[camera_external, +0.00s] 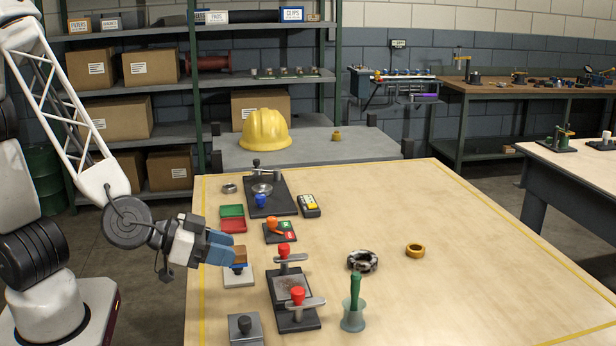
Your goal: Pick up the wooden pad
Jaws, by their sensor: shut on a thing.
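The wooden pad (240,253) is a small brown block at the left side of the light wooden table. My gripper (231,250), with blue-grey fingers, reaches in from the left and is shut on the pad. A thin blue layer shows along the pad's lower edge. Just below it is a pale square base (238,281) with a dark part on top. I cannot tell whether the pad still touches that dark part. The fingers hide the pad's left side.
Close to the right stand a dark fixture with red-knobbed clamps (293,292) and a green-handled tool in a cup (353,312). Behind are red and green trays (232,218) and a small orange-levered device (279,231). A grey block with black knob (245,330) sits in front.

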